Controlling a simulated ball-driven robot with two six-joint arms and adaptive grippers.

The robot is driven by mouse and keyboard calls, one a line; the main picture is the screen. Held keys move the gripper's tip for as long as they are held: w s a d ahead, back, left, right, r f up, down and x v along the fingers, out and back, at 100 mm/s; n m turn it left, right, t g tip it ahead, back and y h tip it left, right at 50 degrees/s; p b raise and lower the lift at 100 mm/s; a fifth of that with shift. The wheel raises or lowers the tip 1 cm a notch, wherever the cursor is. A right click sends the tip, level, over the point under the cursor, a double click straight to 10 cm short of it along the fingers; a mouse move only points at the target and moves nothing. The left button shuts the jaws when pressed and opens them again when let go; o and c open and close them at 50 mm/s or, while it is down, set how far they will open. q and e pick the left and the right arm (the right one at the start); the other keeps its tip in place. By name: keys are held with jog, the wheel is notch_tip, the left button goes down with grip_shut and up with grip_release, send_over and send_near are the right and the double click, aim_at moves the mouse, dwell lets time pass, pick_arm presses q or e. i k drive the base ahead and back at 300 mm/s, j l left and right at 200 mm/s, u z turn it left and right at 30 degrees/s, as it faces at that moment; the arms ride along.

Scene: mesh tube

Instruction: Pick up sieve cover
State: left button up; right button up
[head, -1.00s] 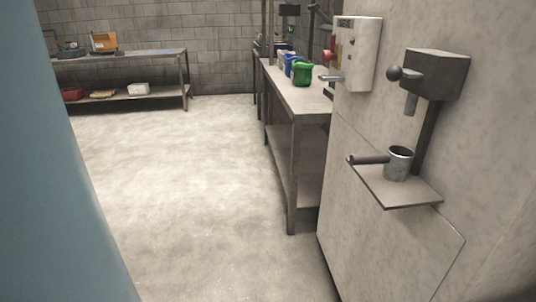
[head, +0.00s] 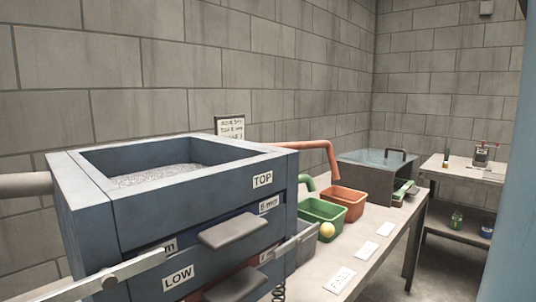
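A blue box-shaped sieve unit (head: 105,188) stands close by in the left half of the head view. It is marked TOP, 6 mm and LOW. Its top is open, with grey granular material (head: 155,175) inside and no cover on it. Grey pull handles (head: 233,231) stick out of its front. I cannot make out a piece that is clearly the sieve cover. Neither of my grippers is in view.
A bench (head: 388,262) runs behind to the right. It carries a green bin (head: 322,217) with a yellow ball (head: 327,230), an orange bin (head: 342,203), labels and a grey-blue tank (head: 376,170) with a dark handle. A shelf table (head: 460,172) stands farther right.

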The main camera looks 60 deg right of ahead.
aim_at(386, 159)
jog(key=z, duration=2.6)
jog(key=i+l+u, duration=0.15)
jog(key=u, duration=0.8)
jog(key=i+l+u, duration=0.25)
jog(key=l+u, duration=0.25)
jog(key=l, duration=0.25)
jog(key=i+l+u, duration=0.2)
jog(key=l, duration=0.2)
jog(key=l+u, duration=0.25)
jog(key=l, duration=0.15)
